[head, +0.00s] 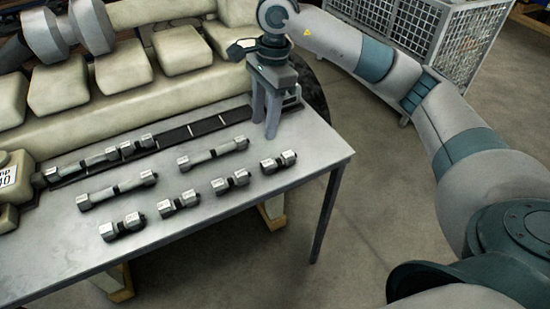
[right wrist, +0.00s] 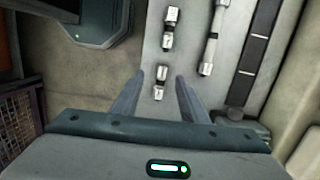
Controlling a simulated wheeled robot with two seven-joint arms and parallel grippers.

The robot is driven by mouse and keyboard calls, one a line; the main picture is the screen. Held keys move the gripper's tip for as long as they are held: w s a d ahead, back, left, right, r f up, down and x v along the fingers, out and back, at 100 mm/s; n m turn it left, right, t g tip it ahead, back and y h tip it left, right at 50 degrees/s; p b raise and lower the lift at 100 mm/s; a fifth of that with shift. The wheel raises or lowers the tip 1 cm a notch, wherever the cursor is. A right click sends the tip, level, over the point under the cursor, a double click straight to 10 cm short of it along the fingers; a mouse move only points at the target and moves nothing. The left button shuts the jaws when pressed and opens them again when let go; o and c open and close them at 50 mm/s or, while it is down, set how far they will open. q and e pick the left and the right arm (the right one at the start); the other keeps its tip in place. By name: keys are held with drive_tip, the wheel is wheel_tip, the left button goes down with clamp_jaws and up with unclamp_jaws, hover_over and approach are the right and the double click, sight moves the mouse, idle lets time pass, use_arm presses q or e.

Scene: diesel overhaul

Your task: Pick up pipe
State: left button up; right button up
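Several grey pipes with bright hexagonal ends lie on a metal table (head: 225,222). Short ones form a front row: the rightmost short pipe (head: 278,162), another short pipe (head: 230,181) and more to the left. Longer pipes lie behind, such as one long pipe (head: 213,153) and another (head: 117,190). My right gripper (head: 264,128) points down over the table's right end, behind the rightmost short pipe. In the right wrist view its two fingers (right wrist: 156,84) are apart, with a short pipe (right wrist: 161,82) seen in the gap beyond them; nothing is held. My left gripper is out of view.
A dark slotted strip (head: 207,127) runs along the table's back, with more pipes on its left part. A large cream engine (head: 120,75) stands directly behind the table. A wire-mesh crate (head: 420,30) stands at the back right. The floor right of the table is clear.

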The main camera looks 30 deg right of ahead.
drive_tip(key=r+h, duration=0.2)
hover_over(278, 160)
drive_tip(key=shift+f, duration=0.15)
wheel_tip(278, 160, down, 12)
drive_tip(key=p, duration=0.4)
drive_tip(key=shift+r+p, duration=0.2)
drive_tip(key=shift+p, duration=0.15)
drive_tip(key=shift+f, duration=0.35)
